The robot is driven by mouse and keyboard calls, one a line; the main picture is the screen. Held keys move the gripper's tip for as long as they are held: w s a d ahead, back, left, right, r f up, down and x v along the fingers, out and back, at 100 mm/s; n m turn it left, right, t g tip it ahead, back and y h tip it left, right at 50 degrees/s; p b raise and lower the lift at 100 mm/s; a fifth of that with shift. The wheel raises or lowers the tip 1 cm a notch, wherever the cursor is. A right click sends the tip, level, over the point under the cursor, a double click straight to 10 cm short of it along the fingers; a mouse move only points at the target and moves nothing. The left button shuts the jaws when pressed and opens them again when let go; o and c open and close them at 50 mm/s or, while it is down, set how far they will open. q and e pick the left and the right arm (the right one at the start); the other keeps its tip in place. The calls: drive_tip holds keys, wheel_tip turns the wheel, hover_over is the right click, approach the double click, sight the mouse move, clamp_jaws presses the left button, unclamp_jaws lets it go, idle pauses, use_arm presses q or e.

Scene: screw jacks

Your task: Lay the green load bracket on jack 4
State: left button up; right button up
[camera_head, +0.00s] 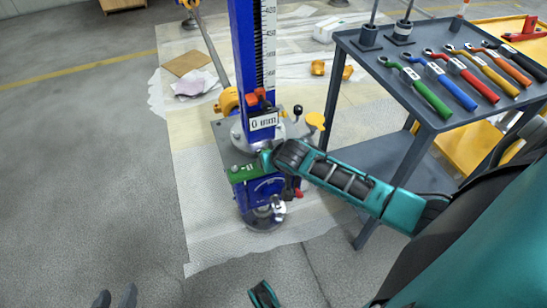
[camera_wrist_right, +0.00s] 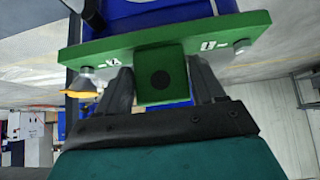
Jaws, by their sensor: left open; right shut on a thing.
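The green load bracket (camera_head: 243,172) is at the front of the blue jack (camera_head: 265,187), just above its base, partly hidden by my right gripper (camera_head: 266,159). In the right wrist view, the bracket (camera_wrist_right: 161,78) shows as a green plate with a block between the fingers of my right gripper (camera_wrist_right: 161,88), which is shut on that block. Blue jack surfaces show just behind the plate. I cannot tell whether the bracket rests on the jack or is held just off it. My left gripper (camera_head: 115,298) is open and empty at the bottom left edge, over bare floor.
A grey tool cart (camera_head: 408,90) with several coloured wrenches stands at the right, close to my right arm. A white sheet (camera_head: 215,240) lies under the jack. Floor at left is clear.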

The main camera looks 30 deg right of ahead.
drive_tip(key=shift+w+r, duration=0.1)
drive_tip(key=o, duration=1.4)
drive_tip(key=shift+c, duration=0.2)
drive_tip(key=p+v, duration=0.5)
drive_tip(key=v, duration=0.8)
drive_tip(key=shift+p, duration=0.4)
drive_tip(key=shift+a, duration=0.1)
